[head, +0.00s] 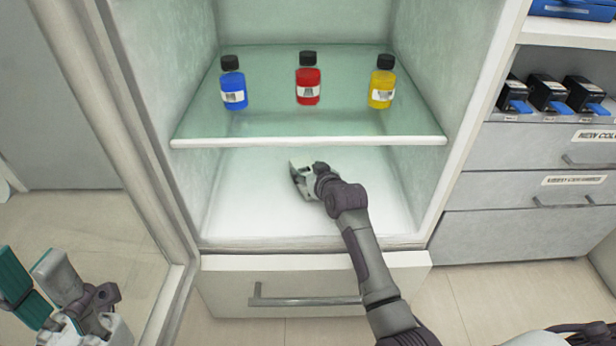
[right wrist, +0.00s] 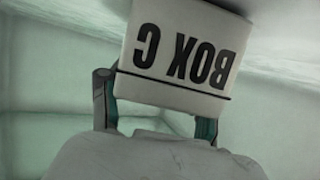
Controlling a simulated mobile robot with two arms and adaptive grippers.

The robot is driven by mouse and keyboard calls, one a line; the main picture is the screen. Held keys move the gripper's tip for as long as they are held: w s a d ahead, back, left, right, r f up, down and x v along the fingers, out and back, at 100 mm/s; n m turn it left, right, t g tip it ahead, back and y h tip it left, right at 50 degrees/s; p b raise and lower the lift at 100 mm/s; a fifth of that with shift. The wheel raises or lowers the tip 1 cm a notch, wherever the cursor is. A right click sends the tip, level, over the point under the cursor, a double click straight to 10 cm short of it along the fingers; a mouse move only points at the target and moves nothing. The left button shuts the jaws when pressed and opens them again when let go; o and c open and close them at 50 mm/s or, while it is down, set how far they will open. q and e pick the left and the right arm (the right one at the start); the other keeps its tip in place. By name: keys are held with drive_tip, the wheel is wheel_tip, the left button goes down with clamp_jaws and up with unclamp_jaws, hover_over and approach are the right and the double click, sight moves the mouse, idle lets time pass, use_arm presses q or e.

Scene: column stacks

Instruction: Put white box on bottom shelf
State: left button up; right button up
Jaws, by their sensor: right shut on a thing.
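The white box (right wrist: 185,48), lettered "BOX C", shows in the right wrist view between the fingers of my right gripper (right wrist: 158,98). The lettering is upside down in that view. In the head view my right gripper (head: 301,178) is inside the lower compartment, under the glass shelf. The box is hard to make out there against the pale surfaces. The bottom shelf (head: 250,215) is white and bare around the gripper. I cannot tell whether the box touches it. My left gripper (head: 38,278) is open and empty at the lower left, outside the cabinet.
Blue (head: 233,84), red (head: 308,80) and yellow (head: 382,84) bottles stand on the glass shelf (head: 300,141) above my right gripper. An open door (head: 150,190) is at the left. A closed drawer (head: 225,285) is below. Grey drawers (head: 550,190) stand at the right.

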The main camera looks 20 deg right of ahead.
drive_tip(key=shift+f, duration=0.1)
drive_tip(key=o, duration=1.4)
drive_tip(key=shift+f, duration=0.1)
